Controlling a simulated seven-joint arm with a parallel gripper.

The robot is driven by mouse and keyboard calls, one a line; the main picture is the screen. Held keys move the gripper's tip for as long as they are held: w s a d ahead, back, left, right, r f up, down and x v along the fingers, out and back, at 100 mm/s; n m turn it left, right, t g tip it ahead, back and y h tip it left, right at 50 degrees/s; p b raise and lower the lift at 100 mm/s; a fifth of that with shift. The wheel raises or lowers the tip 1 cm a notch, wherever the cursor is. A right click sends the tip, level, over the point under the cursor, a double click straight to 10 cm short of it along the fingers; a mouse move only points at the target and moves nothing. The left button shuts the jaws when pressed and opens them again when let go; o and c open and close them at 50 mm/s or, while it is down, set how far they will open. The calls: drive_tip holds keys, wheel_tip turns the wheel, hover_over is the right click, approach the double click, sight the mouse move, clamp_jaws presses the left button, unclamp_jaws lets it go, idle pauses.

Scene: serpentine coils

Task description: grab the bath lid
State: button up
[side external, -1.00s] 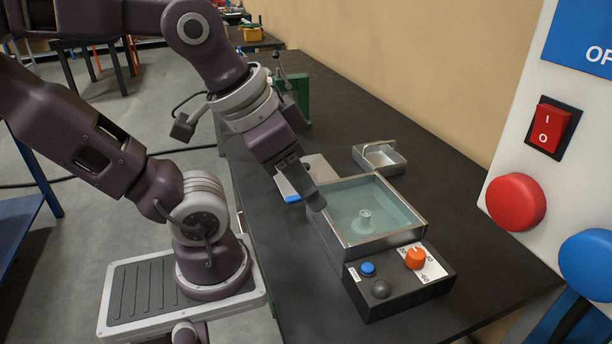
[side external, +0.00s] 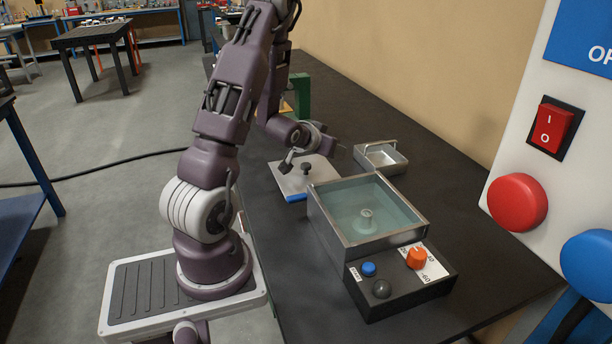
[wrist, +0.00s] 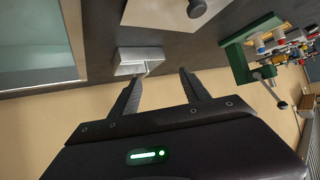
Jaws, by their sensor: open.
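The bath lid (side external: 293,178) is a flat pale metal plate with a dark round knob (side external: 305,168). It lies on the bench behind and left of the water bath (side external: 332,220), which is uncovered. In the wrist view part of the lid (wrist: 160,12) shows at the top edge, with its grey knob (wrist: 196,8). My gripper (side external: 343,147) is above the bench beyond the lid, pointing sideways to the right. In the wrist view its two fingers (wrist: 157,82) are apart with nothing between them, and the lid is off to their side.
A small metal tray with a wire handle (side external: 381,158) stands behind the bath; in the wrist view the tray (wrist: 137,60) is just past my fingertips. A control box (side external: 400,285) with an orange knob fronts the bath. A green device (wrist: 250,45) stands further along the bench.

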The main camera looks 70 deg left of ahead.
drive_tip(key=n+y, duration=0.2)
approach(305, 165)
drive_tip(key=w+a, duration=0.1)
drive_tip(key=w+a+f, duration=0.1)
drive_tip(key=shift+a+f+t, duration=0.2)
drive_tip(key=shift+a+t, duration=0.1)
drive_tip(key=shift+a, duration=0.1)
drive_tip(key=x, duration=0.6)
drive_tip(key=shift+w+f, duration=0.35)
drive_tip(key=shift+f, duration=0.05)
clamp_jaws()
